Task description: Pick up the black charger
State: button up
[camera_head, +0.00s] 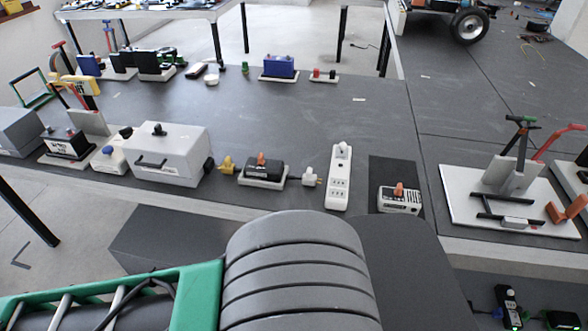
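A black box (265,170) with an orange knob sits on a white base on the dark grey tabletop, near its front edge. It looks like the black charger, though its label is too small to read. A yellow plug-like piece (227,165) is at its left and a white plug (311,178) at its right.
A white power strip (338,178) and a grey-and-black device (399,199) stand to the right. A large white box (167,154) is at left. A white board with tools (510,197) is far right. The middle tabletop is clear. A ribbed dark cylinder blocks the lower centre.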

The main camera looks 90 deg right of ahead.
aim_at(272, 170)
jog(key=k, duration=1.6)
jog(key=z, duration=0.65)
jog(key=i, duration=0.5)
